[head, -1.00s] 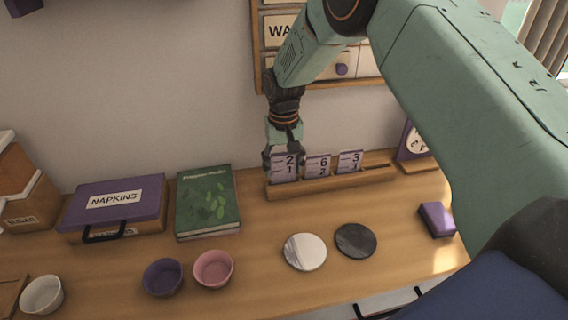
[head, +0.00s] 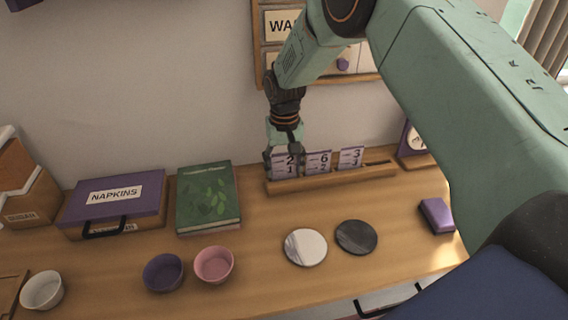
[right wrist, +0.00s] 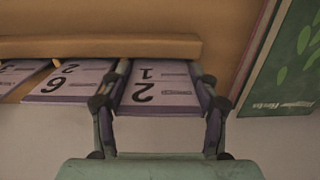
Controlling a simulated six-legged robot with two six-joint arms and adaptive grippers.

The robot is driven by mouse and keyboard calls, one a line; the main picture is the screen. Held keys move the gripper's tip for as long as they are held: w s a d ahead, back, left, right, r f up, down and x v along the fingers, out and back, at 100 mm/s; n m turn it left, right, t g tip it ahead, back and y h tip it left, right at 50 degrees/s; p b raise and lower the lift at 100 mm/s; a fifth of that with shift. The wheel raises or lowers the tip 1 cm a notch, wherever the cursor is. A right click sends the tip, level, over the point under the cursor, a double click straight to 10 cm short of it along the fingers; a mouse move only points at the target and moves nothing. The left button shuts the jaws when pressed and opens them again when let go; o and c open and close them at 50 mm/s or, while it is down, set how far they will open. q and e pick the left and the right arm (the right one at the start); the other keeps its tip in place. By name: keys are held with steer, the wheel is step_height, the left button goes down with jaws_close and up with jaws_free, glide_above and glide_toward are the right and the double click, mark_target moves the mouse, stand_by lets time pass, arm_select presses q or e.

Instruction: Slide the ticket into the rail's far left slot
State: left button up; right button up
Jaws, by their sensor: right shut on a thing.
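The ticket (head: 284,168) is a purple and white card marked 2 and 1. It stands upright at the far left end of the wooden rail (head: 336,181), in line with two other tickets. My right gripper (head: 283,155) is shut on the ticket, one finger at each side edge. In the right wrist view the ticket (right wrist: 158,90) sits between the fingers, and its lower edge meets the rail (right wrist: 100,46). The slot itself is hidden, so I cannot tell how deep the ticket sits. My left gripper is not in view.
Two more tickets, marked 6 (head: 318,163) and 3 (head: 351,160), stand in the rail to the right. A green book (head: 208,198) lies left of the rail. Two round coasters (head: 305,247) (head: 356,237) lie in front. A drawer cabinet hangs behind.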

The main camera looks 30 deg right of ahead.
steer(key=shift+f, duration=0.2)
steer(key=o, duration=0.8)
step_height(320, 180, up, 12)
steer(key=shift+r, duration=0.1)
stand_by(0.5)
step_height(320, 180, down, 12)
steer(key=shift+f, duration=0.15)
steer(key=shift+r, duration=0.5)
steer(key=shift+f, duration=0.1)
stand_by(0.4)
